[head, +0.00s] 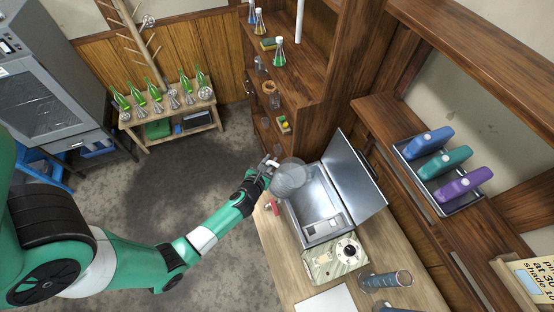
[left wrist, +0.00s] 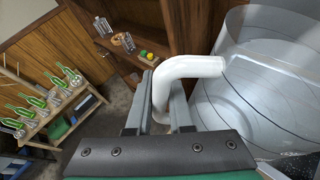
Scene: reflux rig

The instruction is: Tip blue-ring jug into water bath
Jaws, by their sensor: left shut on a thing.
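The jug (head: 289,178) is a clear, greyish round vessel with a white handle. It also shows large at the right of the left wrist view (left wrist: 265,90), where its white handle (left wrist: 195,67) faces me. I cannot make out a blue ring. My left gripper (head: 268,167) is shut on the handle, with the fingers (left wrist: 163,84) on either side of it. The water bath (head: 309,236) is an open metal box on the bench with its lid (head: 352,178) raised. In the head view the jug overlaps the bath's far left corner. My right gripper is not in view.
A dial panel (head: 334,262) adjoins the bath's near side. A dark ribbed cylinder (head: 386,281) stands right of it. A small red object (head: 275,207) lies left of the bath. Wooden shelves (head: 310,95) with flasks rise behind. Blue, green and purple bottles stand in a tray (head: 467,208) at right.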

